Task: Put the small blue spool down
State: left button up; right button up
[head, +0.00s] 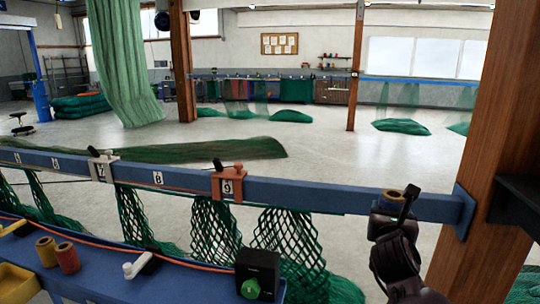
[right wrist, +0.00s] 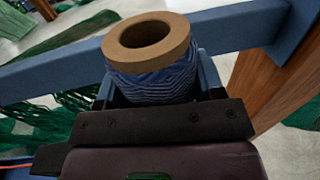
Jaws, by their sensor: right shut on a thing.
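The small blue spool (right wrist: 152,82) is wound with blue twine and has a tan cardboard core with an open hole. My right gripper (right wrist: 157,92) is shut on it, with a finger on each side. In the head view the spool (head: 393,196) shows as a tan end at the top of my right gripper (head: 393,212), in front of the right part of the blue rail (head: 330,196). I cannot tell whether the spool touches the rail. My left gripper is not in view.
Grey clamp 7 (head: 102,167) and brown clamp 9 (head: 228,186) sit on the rail, with green netting (head: 213,232) hanging below. A blue bench (head: 110,274) in front holds two spools, red (head: 67,258) and tan (head: 46,251), and a black box (head: 258,268). A wooden post (head: 482,130) stands right.

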jog(key=s+a+f+n+t+y, duration=0.1)
jog(key=s+a+f+n+y, duration=0.3)
jog(key=s+f, duration=0.9)
jog(key=s+a+y, duration=0.2)
jog(key=a, duration=0.1)
jog(key=shift+s+b, duration=0.2)
jog(key=shift+b, duration=0.1)
jog(key=shift+w+d, duration=0.1)
jog(key=shift+d, duration=0.1)
